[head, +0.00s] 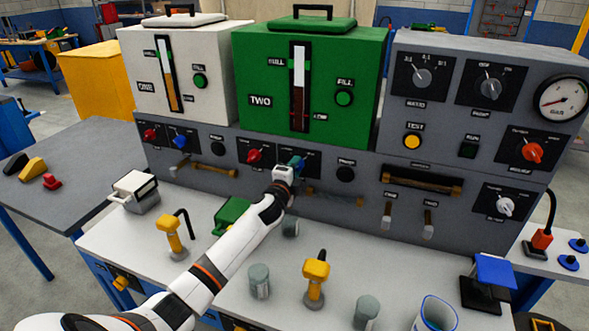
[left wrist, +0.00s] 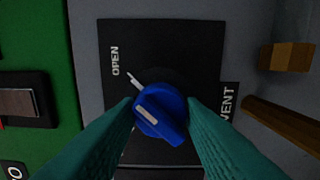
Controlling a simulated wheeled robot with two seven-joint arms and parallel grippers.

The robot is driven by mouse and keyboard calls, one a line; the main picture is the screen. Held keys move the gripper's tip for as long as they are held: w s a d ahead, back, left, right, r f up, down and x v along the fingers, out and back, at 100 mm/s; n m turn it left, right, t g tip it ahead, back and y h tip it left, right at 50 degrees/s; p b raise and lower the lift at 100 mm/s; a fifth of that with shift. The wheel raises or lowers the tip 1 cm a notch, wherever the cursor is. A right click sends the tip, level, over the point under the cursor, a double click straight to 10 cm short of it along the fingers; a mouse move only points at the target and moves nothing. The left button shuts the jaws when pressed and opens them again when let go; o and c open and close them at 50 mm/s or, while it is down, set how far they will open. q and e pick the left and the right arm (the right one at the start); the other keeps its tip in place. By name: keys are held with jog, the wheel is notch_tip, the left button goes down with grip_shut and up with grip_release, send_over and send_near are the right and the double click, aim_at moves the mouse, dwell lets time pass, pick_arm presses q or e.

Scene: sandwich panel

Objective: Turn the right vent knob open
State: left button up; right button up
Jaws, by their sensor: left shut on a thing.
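The right vent knob (left wrist: 162,115) is blue with a pale pointer mark and sits on a black plate (left wrist: 160,45) labelled OPEN and VENT. In the left wrist view its mark slants toward the upper left, roughly toward a white tick on the plate near the OPEN word. My left gripper (head: 294,165) reaches the grey panel below the green box in the head view. Its teal fingers (left wrist: 160,106) are shut on the knob, one on each side. In the head view the gripper mostly hides the knob. My right gripper is out of view.
A red knob (head: 254,157) sits just left of the gripper, and a brown handle bar (head: 335,197) lies to its right. Another blue knob (head: 180,142) is farther left. Yellow-handled tools (head: 316,272) and grey cylinders (head: 259,280) stand on the white bench below.

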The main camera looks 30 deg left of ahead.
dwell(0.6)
pick_arm(q)
jog(key=o, duration=1)
jog(key=v, duration=1.2)
jog(key=shift+b, duration=0.3)
jog(key=shift+d, duration=0.1)
